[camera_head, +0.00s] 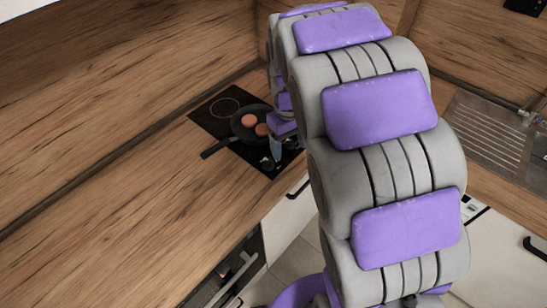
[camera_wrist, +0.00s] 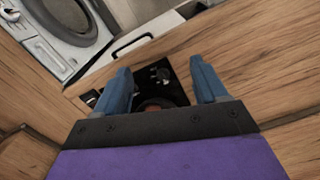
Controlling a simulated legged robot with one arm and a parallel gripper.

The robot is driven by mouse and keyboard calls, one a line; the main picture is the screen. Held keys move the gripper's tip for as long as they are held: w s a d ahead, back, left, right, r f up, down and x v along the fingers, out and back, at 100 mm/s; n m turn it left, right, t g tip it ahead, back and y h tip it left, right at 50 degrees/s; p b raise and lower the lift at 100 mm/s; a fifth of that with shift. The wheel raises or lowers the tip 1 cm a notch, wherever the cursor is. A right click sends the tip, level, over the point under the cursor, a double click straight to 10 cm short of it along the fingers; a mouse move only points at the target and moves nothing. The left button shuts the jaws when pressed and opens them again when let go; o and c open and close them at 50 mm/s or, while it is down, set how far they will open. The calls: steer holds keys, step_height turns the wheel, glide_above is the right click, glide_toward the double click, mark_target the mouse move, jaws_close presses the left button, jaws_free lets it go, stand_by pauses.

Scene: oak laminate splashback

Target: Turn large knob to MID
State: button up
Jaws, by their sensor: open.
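A black cooktop (camera_head: 206,121) is set in the wooden counter in the head view. Small knobs (camera_head: 267,163) stand near its front edge, just by the tip of my gripper (camera_head: 274,150), which is largely hidden behind my arm. In the wrist view my gripper (camera_wrist: 162,84) has its two blue fingers spread wide apart. Knobs (camera_wrist: 162,74) on the black cooktop show between and beyond the fingers, with nothing held. I cannot tell which knob is the large one, nor read its setting or any MID mark.
A dark frying pan (camera_head: 240,127) with round reddish-brown pieces sits on the cooktop right beside my gripper, its handle pointing left. A sink drainer (camera_head: 492,134) lies at the right. The counter left of the cooktop is clear. A round-doored appliance (camera_wrist: 62,18) shows in the wrist view.

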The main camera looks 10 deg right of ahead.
steer(key=w+a+f+n, duration=0.1)
steer(key=w+a+f, duration=0.1)
steer(key=w+a, duration=0.3)
steer(key=n, duration=0.2)
glide_above(268, 160)
steer(key=a, duration=0.2)
step_height(268, 160, down, 12)
steer(key=shift+t, duration=0.3)
steer(key=d+f, duration=0.1)
steer(key=f, duration=0.1)
steer(key=d+f, duration=0.1)
steer(key=f, duration=0.2)
steer(key=d+f, duration=0.1)
steer(key=f, duration=0.1)
steer(key=shift+s+d+f+b, duration=0.1)
steer(key=shift+d+f+b, duration=0.25)
steer(key=shift+f, duration=0.05)
steer(key=shift+a+f, duration=1.05)
steer(key=shift+f, duration=0.2)
steer(key=shift+a+f, duration=0.2)
steer(key=shift+a, duration=0.3)
steer(key=shift+d, duration=1)
steer(key=shift+c, duration=0.4)
steer(key=shift+d, duration=0.3)
steer(key=shift+c, duration=1.5)
steer(key=shift+a, duration=0.8)
steer(key=c, duration=0.5)
steer(key=shift+d, duration=0.1)
steer(key=shift+c, duration=0.9)
steer(key=shift+d, duration=0.1)
